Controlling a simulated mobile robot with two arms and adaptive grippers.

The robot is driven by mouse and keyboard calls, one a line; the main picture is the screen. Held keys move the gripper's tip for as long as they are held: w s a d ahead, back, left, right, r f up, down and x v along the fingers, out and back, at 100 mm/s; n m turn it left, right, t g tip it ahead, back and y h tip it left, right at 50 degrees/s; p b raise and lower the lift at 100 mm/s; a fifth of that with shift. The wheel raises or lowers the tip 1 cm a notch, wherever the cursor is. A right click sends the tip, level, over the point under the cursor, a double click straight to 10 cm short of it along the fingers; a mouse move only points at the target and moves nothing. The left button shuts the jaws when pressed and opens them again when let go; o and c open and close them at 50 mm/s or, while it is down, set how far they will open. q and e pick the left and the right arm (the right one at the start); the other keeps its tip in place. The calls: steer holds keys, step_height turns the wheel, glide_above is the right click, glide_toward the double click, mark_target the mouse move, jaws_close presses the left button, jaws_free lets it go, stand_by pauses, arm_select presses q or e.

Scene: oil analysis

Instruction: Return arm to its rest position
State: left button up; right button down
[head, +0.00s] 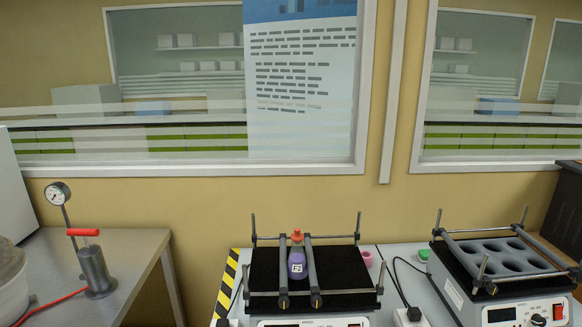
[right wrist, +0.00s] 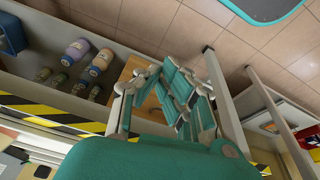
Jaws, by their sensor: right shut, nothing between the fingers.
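My right gripper (right wrist: 180,85) shows in the right wrist view with its teal finger pads close together. It is shut and holds nothing. It is tilted in the picture, with shelving and a tiled floor behind it. Neither gripper shows in the head view, and my left gripper is in no view.
In the head view, a purple bottle (head: 297,264) with an orange cap sits between bars on a black-topped shaker (head: 345,277). A device with round wells (head: 500,255) stands right of it. A gauge pump (head: 94,266) is on the left metal table (head: 140,262). The wrist view shows several bottles (right wrist: 77,48) on a shelf.

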step_height(320, 180, down, 13)
steer(key=s, duration=0.3)
steer(key=s+d+f+g, duration=0.2)
steer(key=s+d+f, duration=0.1)
steer(key=s+f, duration=1.3)
steer(key=shift+s+d+f, duration=0.15)
steer(key=shift+s+f, duration=0.2)
steer(key=shift+f, duration=0.25)
